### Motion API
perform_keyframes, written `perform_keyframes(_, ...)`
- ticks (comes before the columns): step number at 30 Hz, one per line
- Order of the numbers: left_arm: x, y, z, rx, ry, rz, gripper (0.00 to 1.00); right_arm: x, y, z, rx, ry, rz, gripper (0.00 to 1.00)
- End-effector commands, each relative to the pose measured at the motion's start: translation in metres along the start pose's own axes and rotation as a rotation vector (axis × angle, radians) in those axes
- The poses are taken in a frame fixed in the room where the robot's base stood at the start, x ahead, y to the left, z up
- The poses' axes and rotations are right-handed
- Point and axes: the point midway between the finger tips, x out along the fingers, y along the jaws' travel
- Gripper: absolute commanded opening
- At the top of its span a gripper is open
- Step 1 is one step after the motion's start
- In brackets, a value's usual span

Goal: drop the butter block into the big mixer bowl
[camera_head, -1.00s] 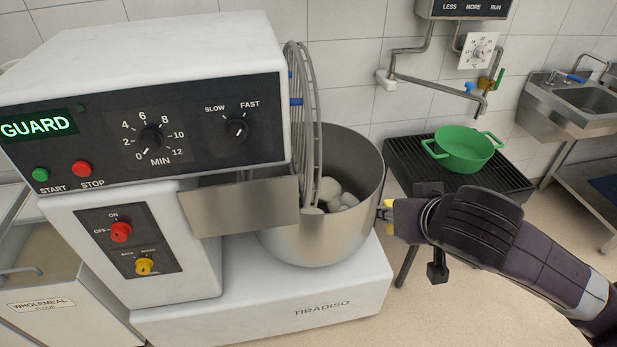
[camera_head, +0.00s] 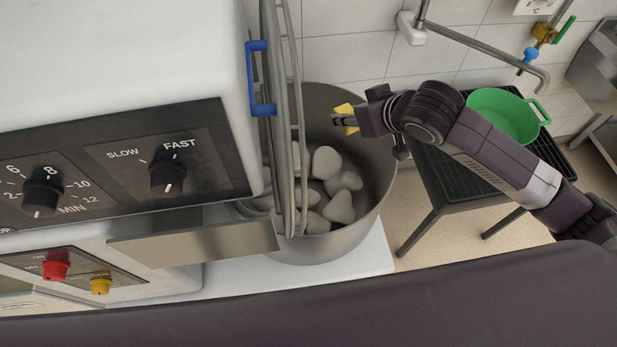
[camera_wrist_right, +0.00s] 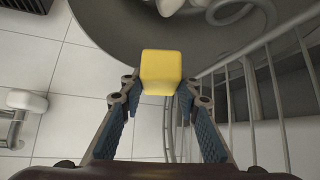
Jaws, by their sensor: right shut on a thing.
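The big mixer bowl (camera_head: 352,237) is a metal bowl with several pale lumps (camera_head: 327,163) in it. My right gripper (camera_head: 343,120) is shut on the yellow butter block (camera_head: 347,109). It holds the block over the back right part of the bowl opening, above the lumps. In the right wrist view the butter block (camera_wrist_right: 161,72) sits between my fingertips, with the bowl (camera_wrist_right: 105,32) beyond it. My left gripper is in neither view.
The wire guard (camera_head: 285,60) with a blue handle (camera_head: 261,80) stands upright at the bowl's left side. The mixer housing (camera_head: 120,60) fills the left. A green pot (camera_head: 497,110) stands on a dark rack at the right. A water pipe (camera_head: 470,42) runs along the back wall.

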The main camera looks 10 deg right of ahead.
Motion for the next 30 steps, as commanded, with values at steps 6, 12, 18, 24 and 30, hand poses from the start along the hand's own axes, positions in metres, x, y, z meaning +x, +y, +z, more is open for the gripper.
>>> perform_keyframes(6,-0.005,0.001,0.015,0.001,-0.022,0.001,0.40,0.055,0.017,0.018,-0.095,-0.002,-0.098,0.04)
perform_keyframes(12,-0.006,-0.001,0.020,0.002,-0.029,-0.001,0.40,0.073,0.027,0.026,-0.125,0.001,-0.125,0.04)
perform_keyframes(18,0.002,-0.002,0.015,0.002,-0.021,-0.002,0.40,0.080,0.028,0.032,-0.129,0.003,-0.129,0.04)
perform_keyframes(24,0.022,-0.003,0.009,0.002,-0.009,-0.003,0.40,0.091,0.028,0.043,-0.129,0.002,-0.128,0.04)
perform_keyframes(30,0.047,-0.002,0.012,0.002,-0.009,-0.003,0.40,0.106,0.028,0.058,-0.130,0.003,-0.128,0.04)
